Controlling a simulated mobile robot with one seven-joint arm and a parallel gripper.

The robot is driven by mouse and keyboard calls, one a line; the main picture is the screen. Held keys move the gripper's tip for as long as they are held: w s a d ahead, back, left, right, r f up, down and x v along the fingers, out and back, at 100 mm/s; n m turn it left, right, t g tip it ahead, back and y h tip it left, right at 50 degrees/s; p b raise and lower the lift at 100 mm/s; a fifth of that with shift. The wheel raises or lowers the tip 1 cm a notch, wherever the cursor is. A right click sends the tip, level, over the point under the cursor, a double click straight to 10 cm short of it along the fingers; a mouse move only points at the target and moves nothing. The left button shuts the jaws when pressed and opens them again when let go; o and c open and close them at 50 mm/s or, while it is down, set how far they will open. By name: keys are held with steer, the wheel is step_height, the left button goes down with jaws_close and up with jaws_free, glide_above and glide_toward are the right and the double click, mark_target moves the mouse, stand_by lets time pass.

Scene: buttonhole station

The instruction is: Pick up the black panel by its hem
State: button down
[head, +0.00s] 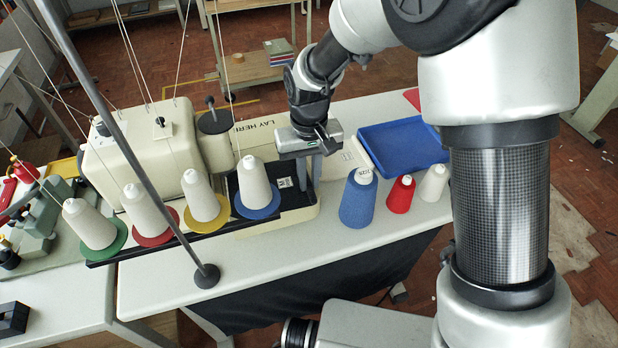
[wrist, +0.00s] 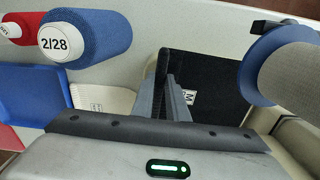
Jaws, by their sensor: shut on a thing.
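The black panel (head: 292,200) lies on the cream bed behind the cone with the blue base, which hides part of it. A small white label marked M (head: 285,183) sits on it near my gripper. My gripper (head: 311,181) points down at the panel's right edge. In the wrist view the panel (wrist: 218,62) lies flat to the right of my gripper's fingers (wrist: 163,68), with the label (wrist: 189,97) close beside them. The fingers are shut on the panel's edge; the pinched hem itself is mostly hidden by them.
Cones of thread on coloured bases (head: 204,205) stand in front of the machine (head: 150,150). Right of my gripper are a blue cone (head: 358,203), a red cone (head: 400,196), a white cone (head: 434,184) and a blue tray (head: 405,145). A metal pole (head: 130,145) rises at the front.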

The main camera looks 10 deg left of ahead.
steer(key=shift+r+p, duration=1.15)
steer(key=shift+r, duration=0.7)
